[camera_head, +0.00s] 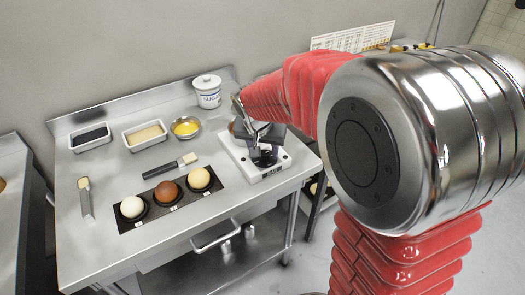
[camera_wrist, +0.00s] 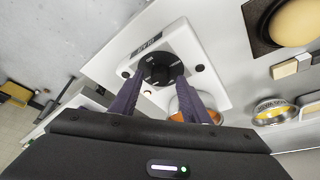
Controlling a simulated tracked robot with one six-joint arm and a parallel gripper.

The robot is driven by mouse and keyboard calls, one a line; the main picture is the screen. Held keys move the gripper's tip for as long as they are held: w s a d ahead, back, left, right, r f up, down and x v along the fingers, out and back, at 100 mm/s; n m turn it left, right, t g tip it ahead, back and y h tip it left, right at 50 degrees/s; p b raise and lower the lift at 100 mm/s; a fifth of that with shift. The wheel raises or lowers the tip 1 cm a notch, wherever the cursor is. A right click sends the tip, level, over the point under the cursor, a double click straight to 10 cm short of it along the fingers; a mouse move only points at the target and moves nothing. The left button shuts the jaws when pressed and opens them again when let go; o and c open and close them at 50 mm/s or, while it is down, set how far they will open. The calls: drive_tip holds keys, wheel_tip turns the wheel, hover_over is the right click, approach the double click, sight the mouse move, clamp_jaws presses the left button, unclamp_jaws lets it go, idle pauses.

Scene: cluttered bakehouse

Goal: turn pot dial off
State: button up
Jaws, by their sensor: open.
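The black round dial (camera_wrist: 160,70) sits on the front of a white appliance (camera_wrist: 192,50) and has small printed marks around it. The dial also shows in the head view (camera_head: 265,158), on the white appliance (camera_head: 283,162) at the right end of the steel table. My gripper (camera_wrist: 158,74) is open, with one dark finger on each side of the dial. I cannot tell whether the fingers touch it. A copper-coloured pot (camera_wrist: 184,104) shows partly behind the fingers. In the head view my gripper (camera_head: 262,146) is over the appliance and hides part of it.

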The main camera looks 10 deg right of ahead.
drive_tip(key=shift+w+d+f, duration=0.1)
drive_tip(key=shift+f, duration=0.25)
drive_tip(key=shift+c, duration=0.3)
drive_tip(key=c, duration=0.9)
drive_tip(key=shift+a, duration=0.25)
drive_tip(key=shift+c, duration=0.3)
drive_tip(key=shift+d, duration=0.15)
drive_tip(key=shift+c, duration=0.2)
drive_tip(key=shift+d+r+n, duration=0.1)
drive_tip(key=shift+d+n, duration=0.05)
drive_tip(key=shift+n, duration=0.15)
